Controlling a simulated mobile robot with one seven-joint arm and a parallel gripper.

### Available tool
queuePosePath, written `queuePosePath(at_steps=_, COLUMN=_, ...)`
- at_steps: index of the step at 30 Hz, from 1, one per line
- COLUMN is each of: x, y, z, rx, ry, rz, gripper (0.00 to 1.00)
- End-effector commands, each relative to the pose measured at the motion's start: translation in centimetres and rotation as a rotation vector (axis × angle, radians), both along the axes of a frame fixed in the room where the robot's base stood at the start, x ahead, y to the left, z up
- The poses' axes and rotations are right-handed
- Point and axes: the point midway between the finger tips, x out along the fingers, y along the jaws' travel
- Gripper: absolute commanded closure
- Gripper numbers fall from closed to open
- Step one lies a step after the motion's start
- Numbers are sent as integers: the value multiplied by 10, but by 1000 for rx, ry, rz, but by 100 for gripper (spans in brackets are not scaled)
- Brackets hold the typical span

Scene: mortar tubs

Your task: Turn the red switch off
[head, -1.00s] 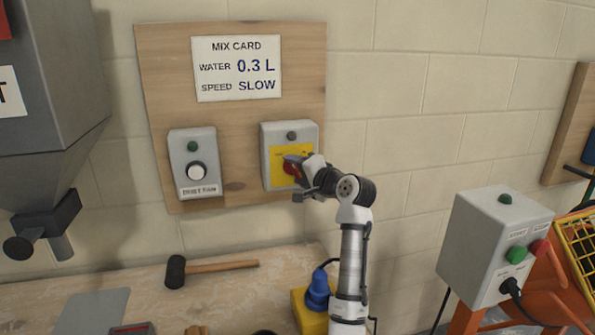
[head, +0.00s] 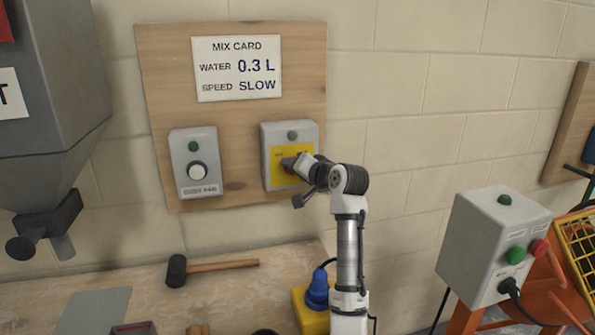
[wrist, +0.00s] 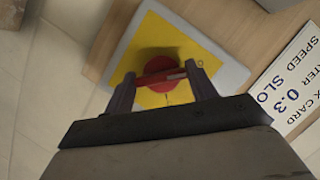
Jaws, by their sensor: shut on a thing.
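The red switch is a round red knob with a raised bar, on a yellow plate on a grey box (head: 275,135) on the wooden board. In the wrist view the red switch (wrist: 160,62) sits between my fingers, with its bar reaching across the gap. My gripper (wrist: 161,84) is shut on the red switch. In the head view my gripper (head: 290,164) covers most of the knob. The box's small lamp (head: 292,135) looks dark. The wrist view is turned, with the mix card tilted at its right.
A second grey box with a black-and-white knob (head: 196,172) is to the left on the board. The mix card (head: 237,68) hangs above. A mallet (head: 210,267) and a blue plug (head: 318,290) are on the bench below. A grey control box (head: 492,245) stands at the right.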

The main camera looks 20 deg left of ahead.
Motion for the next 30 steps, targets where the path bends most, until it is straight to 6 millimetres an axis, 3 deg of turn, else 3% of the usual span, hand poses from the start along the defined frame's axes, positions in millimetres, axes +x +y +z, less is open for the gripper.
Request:
queuePosePath(at_steps=7, x=0, y=0, z=-1, rx=-3, ry=0, rz=0, gripper=66)
queuePosePath(at_steps=8, x=0, y=0, z=-1, rx=-3, ry=0, rz=0, gripper=40)
queuePosePath(at_steps=12, x=0, y=0, z=-1, rx=-2, ry=0, rz=0, gripper=22)
queuePosePath(at_steps=23, x=-3, y=-4, z=1, rx=0, ry=-1, rz=0, gripper=22)
queuePosePath(at_steps=30, x=-28, y=-35, z=10, rx=1, ry=-5, rz=-2, gripper=22)
